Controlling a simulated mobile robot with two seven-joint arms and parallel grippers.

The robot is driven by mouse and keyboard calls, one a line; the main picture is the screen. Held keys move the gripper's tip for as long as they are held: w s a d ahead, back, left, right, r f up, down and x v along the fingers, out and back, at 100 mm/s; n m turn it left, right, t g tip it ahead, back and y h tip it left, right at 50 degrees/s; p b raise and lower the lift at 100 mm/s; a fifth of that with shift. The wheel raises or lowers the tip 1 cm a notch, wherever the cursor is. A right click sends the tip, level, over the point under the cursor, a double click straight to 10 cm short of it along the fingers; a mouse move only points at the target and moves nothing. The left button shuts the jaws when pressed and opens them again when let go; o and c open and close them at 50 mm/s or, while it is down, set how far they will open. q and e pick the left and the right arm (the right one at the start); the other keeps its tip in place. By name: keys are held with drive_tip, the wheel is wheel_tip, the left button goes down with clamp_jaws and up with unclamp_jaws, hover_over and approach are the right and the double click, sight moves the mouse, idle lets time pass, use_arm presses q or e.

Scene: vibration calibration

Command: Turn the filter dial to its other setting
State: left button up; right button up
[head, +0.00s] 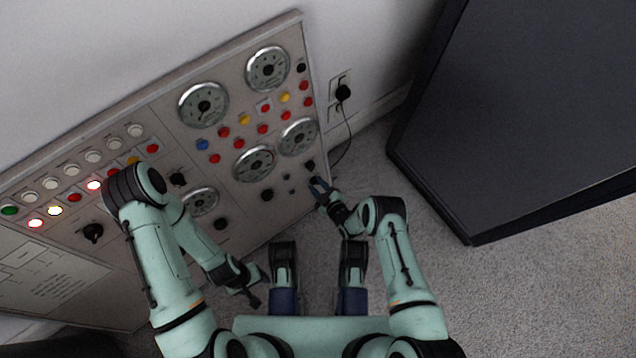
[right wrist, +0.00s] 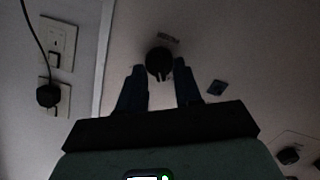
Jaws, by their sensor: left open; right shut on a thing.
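The filter dial (right wrist: 160,60) is a round black knob on the pale panel, with a small printed label beside it that is hard to read. In the head view the dial (head: 310,165) is at the panel's lower right edge. My right gripper (right wrist: 160,70) has its two dark blue fingers on either side of the dial and is shut on it; it also shows in the head view (head: 319,185). My left gripper (head: 257,286) is open and empty, low in front of the panel.
The panel (head: 130,95) carries gauges, coloured buttons, lit lamps and other black knobs. A wall outlet (head: 341,90) with a plugged cord is right of the panel. A large dark cabinet (head: 530,100) stands at the right. Carpet (head: 520,290) is clear at lower right.

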drive_tip(key=m, duration=0.3)
drive_tip(key=shift+w+d+m, duration=0.15)
drive_tip(key=shift+m, duration=0.15)
drive_tip(key=m, duration=0.3)
drive_tip(key=shift+w+d+g+y, duration=0.1)
drive_tip(key=shift+g+y, duration=0.2)
drive_tip(key=m, duration=0.3)
drive_tip(key=shift+d+m+y, duration=0.1)
drive_tip(key=shift+m+y, duration=0.2)
drive_tip(key=shift+w+m+y, duration=0.15)
drive_tip(key=shift+m+y, duration=0.15)
drive_tip(key=shift+m, duration=1.5)
drive_tip(key=o, duration=1)
drive_tip(key=shift+d, duration=0.1)
